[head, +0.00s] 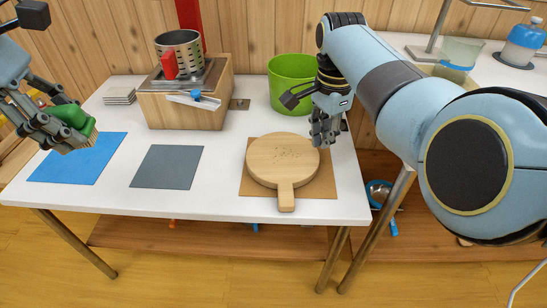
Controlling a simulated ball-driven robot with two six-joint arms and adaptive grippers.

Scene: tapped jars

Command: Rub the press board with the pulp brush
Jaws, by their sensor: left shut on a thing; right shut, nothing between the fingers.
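The press board looks to be the round wooden board (282,158) with a short handle, lying on a brown mat (318,186) at the right of the white table. Its top has small dark specks. The pulp brush looks to be the green-backed brush with pale bristles (82,139). My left gripper (72,130) is shut on this brush and holds it over the blue mat at the left; whether the bristles touch the mat is unclear. My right gripper (325,138) is shut and empty, just behind and right of the board.
A blue mat (95,165) and a grey mat (167,167) lie on the white table (225,195). Behind are a wooden box (185,108) with a perforated metal cylinder (182,50), a green bucket (287,82) and stacked tiles (120,96). The table's front middle is clear.

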